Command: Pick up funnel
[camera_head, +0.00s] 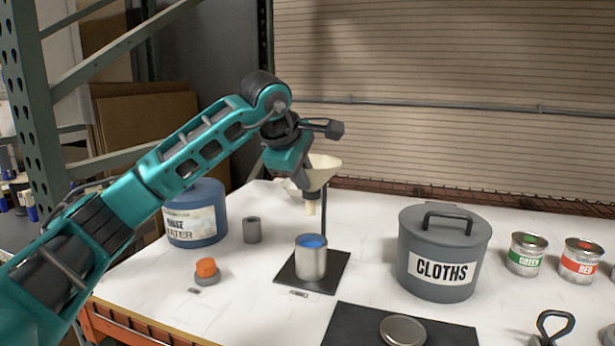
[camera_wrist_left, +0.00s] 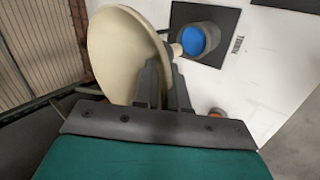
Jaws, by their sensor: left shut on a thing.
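The cream funnel (camera_head: 323,172) is upright in the head view, its spout pointing down above and behind a metal can with blue inside (camera_head: 311,258). My left gripper (camera_head: 299,180) is at the left side of the funnel, and its fingertips are partly hidden there. In the left wrist view the funnel (camera_wrist_left: 122,55) fills the upper left, and my left gripper (camera_wrist_left: 160,75) is shut on its wall. The blue-filled can (camera_wrist_left: 198,38) shows just beyond the spout. My right gripper is in neither view.
The can stands on a dark mat (camera_head: 328,277) with a thin upright post. A blue water bucket (camera_head: 196,214), grey cylinder (camera_head: 252,230) and orange-topped item (camera_head: 206,270) stand left. A grey CLOTHS bin (camera_head: 442,270), green-labelled can (camera_head: 526,256) and red-labelled can (camera_head: 580,262) stand right.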

